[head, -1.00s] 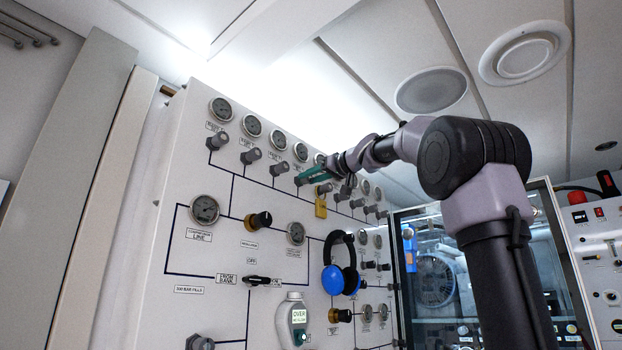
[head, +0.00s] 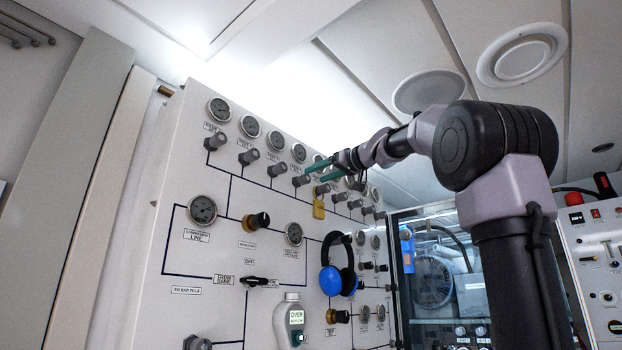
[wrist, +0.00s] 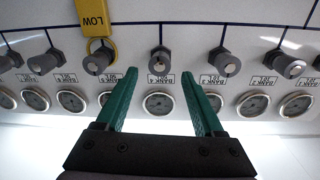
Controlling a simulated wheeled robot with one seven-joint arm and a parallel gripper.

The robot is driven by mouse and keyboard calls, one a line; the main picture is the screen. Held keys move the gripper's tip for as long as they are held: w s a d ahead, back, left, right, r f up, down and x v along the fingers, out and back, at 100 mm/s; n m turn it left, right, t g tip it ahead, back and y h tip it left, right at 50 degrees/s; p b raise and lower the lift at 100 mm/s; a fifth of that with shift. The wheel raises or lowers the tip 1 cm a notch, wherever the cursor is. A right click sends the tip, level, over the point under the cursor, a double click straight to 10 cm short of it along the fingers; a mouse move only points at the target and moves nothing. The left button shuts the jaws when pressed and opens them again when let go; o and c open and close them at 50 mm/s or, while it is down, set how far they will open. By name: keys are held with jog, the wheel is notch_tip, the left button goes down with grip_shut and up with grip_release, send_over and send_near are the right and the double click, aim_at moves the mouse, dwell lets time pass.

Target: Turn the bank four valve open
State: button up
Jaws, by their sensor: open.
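The bank four valve (head: 301,180) is a grey knob on the panel's upper row, under its round gauge. In the wrist view, which is upside down, the same valve (wrist: 160,62) sits centred above its BANK 4 label. My gripper (wrist: 160,73) is open and empty. Its two green fingers point at the panel, one to each side of the knob in the wrist view. The knob appears just beyond the fingertips, with no visible contact. In the head view my gripper (head: 313,174) is just right of the knob. Whether the valve is open cannot be read.
A yellow LOW tag (wrist: 95,17) hangs on the neighbouring valve (wrist: 99,60); the tag also shows in the head view (head: 319,208). Another valve (wrist: 224,62) stands on the other side.

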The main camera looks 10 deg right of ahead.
jog(key=v, duration=0.6)
jog(key=shift+f, duration=0.1)
dwell(0.3)
